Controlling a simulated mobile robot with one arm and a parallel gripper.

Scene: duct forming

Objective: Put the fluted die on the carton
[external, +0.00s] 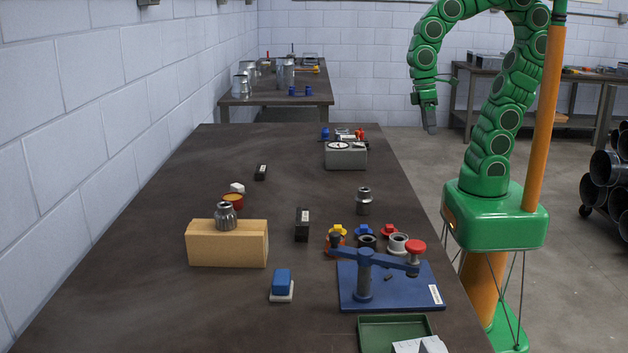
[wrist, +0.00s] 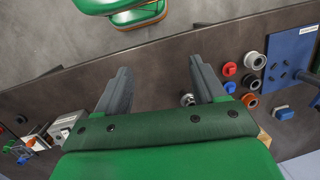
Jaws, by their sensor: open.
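The tan carton (external: 227,246) stands on the left part of the table. A ribbed grey metal die (external: 225,217) sits on top of it. A second grey metal die (external: 363,201), with a narrower neck, stands on the table to the right; I cannot tell for certain which of the two is the fluted one. My gripper (external: 431,129) is raised beyond the table's right edge, apart from both dies. In the wrist view my gripper (wrist: 160,85) is open and empty. A small metal piece (wrist: 187,100) shows beside its right finger, partly hidden.
A blue plate with a lever press (external: 390,285) stands at the front right, with several coloured knobs and rings behind it. A green tray (external: 394,333) is in front. Black blocks (external: 302,224), a blue-and-white block (external: 282,284) and a grey gauge box (external: 346,155) stand around.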

